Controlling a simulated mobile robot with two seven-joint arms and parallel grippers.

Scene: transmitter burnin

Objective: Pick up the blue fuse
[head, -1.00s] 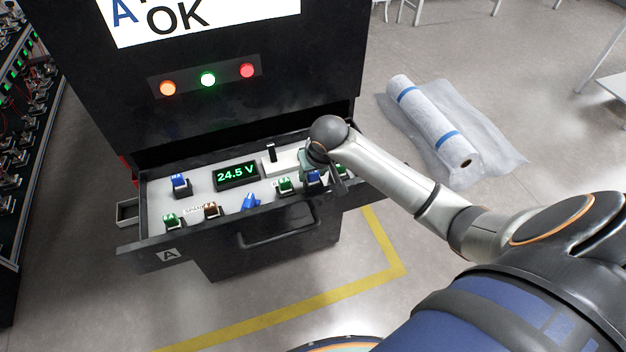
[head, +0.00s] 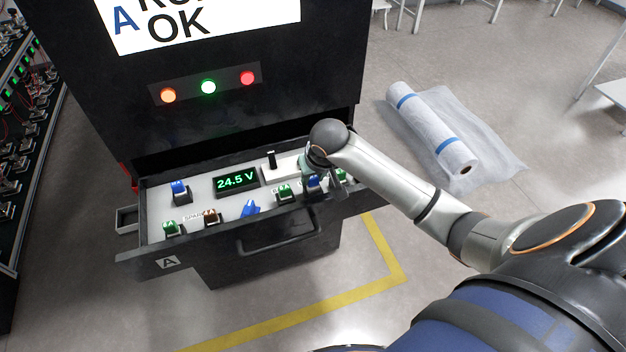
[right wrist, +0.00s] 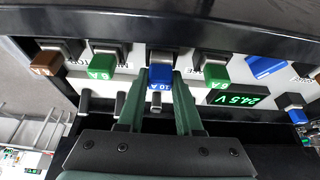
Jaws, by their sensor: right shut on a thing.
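The blue fuse (head: 313,183) is in the front row of the open drawer, at its right part. In the right wrist view the blue fuse (right wrist: 160,78), marked 10 A, sits between the two green fingers, at a black socket. My right gripper (right wrist: 160,90) is shut on it. In the head view my right gripper (head: 318,178) is partly hidden by its own wrist. The fuse looks still seated in its socket. My left gripper is not in view.
Green fuses (head: 284,191) (head: 341,176) stand close on both sides. Another blue fuse (head: 179,188) stands at the drawer's left, and a blue piece (head: 250,208) lies near the front. The drawer (head: 205,190) also holds a 24.5 V display (head: 236,182). A wrapped roll (head: 432,130) lies on the floor.

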